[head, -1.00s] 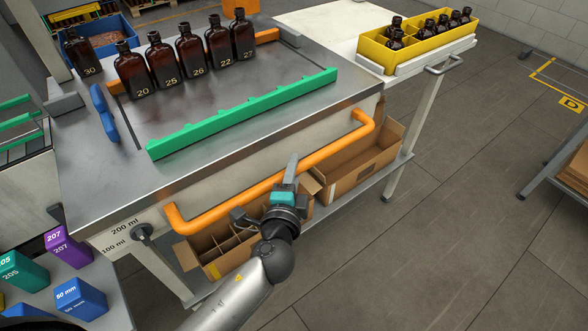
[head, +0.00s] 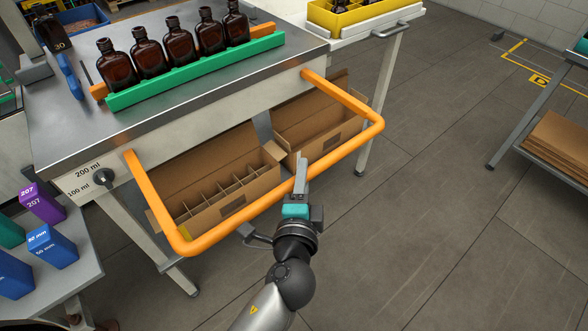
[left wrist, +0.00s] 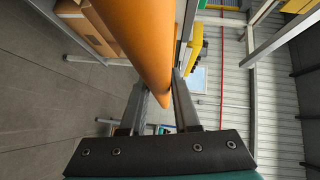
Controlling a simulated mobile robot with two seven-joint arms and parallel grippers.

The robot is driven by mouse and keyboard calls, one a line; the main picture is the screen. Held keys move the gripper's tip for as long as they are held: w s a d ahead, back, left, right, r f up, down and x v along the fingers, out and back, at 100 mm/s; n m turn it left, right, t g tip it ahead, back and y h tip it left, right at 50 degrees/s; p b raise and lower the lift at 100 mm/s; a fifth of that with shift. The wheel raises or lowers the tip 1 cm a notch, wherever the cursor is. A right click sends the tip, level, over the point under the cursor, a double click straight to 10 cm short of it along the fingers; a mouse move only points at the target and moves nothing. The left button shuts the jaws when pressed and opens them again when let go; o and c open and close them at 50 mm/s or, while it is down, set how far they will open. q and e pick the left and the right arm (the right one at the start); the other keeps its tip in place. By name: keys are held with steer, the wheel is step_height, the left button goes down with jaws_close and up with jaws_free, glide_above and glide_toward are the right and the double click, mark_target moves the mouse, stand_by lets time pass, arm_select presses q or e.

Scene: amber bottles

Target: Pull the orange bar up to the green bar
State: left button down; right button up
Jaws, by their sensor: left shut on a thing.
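My left gripper (head: 284,198) is shut on the orange pull handle (head: 215,238), a bent tube on the front of the steel table. In the left wrist view the tube (left wrist: 145,38) runs between the two fingers. The handle stands well out from the table front. On the table top, the orange bar shows only at its ends, the right end (head: 265,30) and the left one, behind a row of several amber bottles (head: 148,55). The green bar (head: 197,72) lies close in front of the row and hides the bottle bases; I cannot tell whether they touch. My right gripper is not in view.
Cardboard boxes (head: 222,190) stand on the shelf under the table. A dial (head: 103,178) marked 200 ml and 100 ml is on the front. A yellow crate (head: 345,14) stands on the side table at the back right.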

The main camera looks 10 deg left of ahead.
arm_select(q)
steer(key=shift+s+d, duration=0.2)
steer(key=shift+d, duration=0.15)
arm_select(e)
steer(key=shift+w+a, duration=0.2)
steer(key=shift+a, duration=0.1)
arm_select(q)
steer(key=c, duration=1)
jaws_free()
steer(key=o, duration=0.3)
steer(key=shift+o, duration=0.2)
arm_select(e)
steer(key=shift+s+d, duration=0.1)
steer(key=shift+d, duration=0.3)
arm_select(q)
steer(key=shift+a, duration=0.1)
